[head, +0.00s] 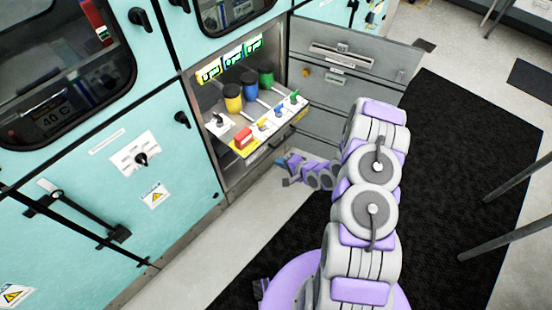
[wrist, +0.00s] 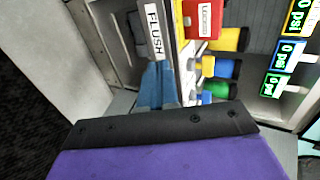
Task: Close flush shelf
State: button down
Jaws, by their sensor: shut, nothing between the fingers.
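The flush shelf (head: 240,150) sticks out of the open bay in the teal cabinet. It carries a red block (head: 243,137) and several small coloured valves. Its front, with a white FLUSH label (wrist: 156,30), shows in the wrist view, turned sideways. My gripper (head: 284,163) is low in front of the shelf, to its right in the head view. In the wrist view my gripper's blue fingers (wrist: 157,78) are together and empty, close to the shelf front beside the label. I cannot tell whether they touch it.
A grey open door (head: 350,75) stands to the right of the bay, near my arm. Yellow, blue and green cylinders (head: 249,86) and lit gauges (head: 228,60) are inside the bay. The floor and black mat (head: 455,140) to the right are mostly clear.

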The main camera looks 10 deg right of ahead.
jog(key=b, duration=0.2)
send_near(255, 151)
notch_tip(255, 151, down, 3)
jog(key=w, duration=0.1)
jog(key=w+a, duration=0.1)
jog(key=w+a+b, duration=0.1)
jog(key=shift+w+f, duration=0.3)
jog(key=shift+w, duration=0.1)
jog(key=shift+w+a, duration=0.45)
jog(key=shift+a, duration=0.15)
jog(key=shift+d, duration=0.1)
jog(key=shift+w, duration=0.1)
